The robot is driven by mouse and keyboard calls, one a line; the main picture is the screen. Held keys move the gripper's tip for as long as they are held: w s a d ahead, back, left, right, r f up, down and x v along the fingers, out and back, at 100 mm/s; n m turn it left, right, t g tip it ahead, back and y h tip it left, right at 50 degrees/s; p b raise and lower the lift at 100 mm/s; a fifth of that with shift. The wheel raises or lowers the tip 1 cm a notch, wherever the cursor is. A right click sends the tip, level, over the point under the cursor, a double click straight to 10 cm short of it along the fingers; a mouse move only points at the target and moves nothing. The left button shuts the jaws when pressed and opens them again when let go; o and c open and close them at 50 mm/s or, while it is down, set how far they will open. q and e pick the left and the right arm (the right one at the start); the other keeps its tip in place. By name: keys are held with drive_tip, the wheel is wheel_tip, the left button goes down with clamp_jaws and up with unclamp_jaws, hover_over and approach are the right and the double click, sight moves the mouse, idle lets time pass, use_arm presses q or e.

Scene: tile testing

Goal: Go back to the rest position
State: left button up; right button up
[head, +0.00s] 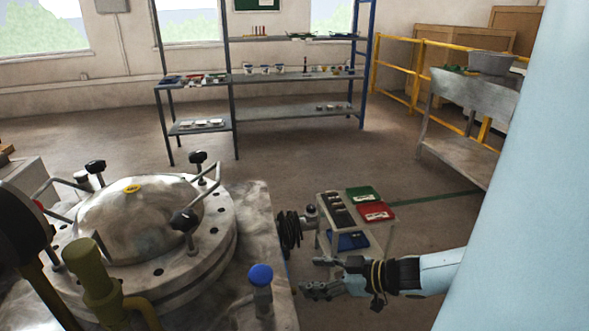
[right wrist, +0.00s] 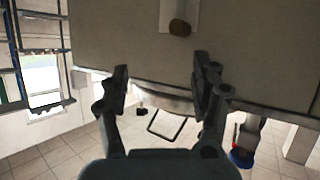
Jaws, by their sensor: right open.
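My right gripper (head: 312,277) comes in from the lower right of the head view on a light blue arm. It is open and empty, beside the metal machine (head: 262,215) and in front of the small cart (head: 325,240). In the right wrist view its two fingers (right wrist: 160,85) stand apart with nothing between them. A large grey-brown surface fills the upper part of that view beyond the fingertips. I cannot tell how far off it is. My left gripper does not show.
The machine has a domed lid (head: 130,222), clamp knobs and a blue-topped valve (head: 261,275). The cart carries a green bin (head: 364,194) and a red bin (head: 376,212). Shelves (head: 295,75) stand at the back, a steel table (head: 470,95) at the right.

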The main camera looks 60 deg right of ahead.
drive_tip(key=shift+s+f, duration=0.1)
drive_tip(key=shift+f, duration=0.1)
idle(0.5)
drive_tip(key=s+a+f+m+g+h, duration=0.1)
drive_tip(key=s+a+f+g+h, duration=0.15)
drive_tip(key=s+f, duration=0.45)
drive_tip(key=s+a+f+m+g+h, duration=0.15)
drive_tip(key=s+f+g, duration=0.3)
drive_tip(key=f, duration=0.45)
drive_tip(key=s+a+f+g+y, duration=0.1)
drive_tip(key=s+a+f+g, duration=0.4)
drive_tip(key=s+a, duration=0.8)
wheel_tip(320, 180, down, 3)
drive_tip(key=shift+s+n+y, duration=0.35)
drive_tip(key=shift+s+y, duration=0.05)
drive_tip(key=shift+s, duration=0.1)
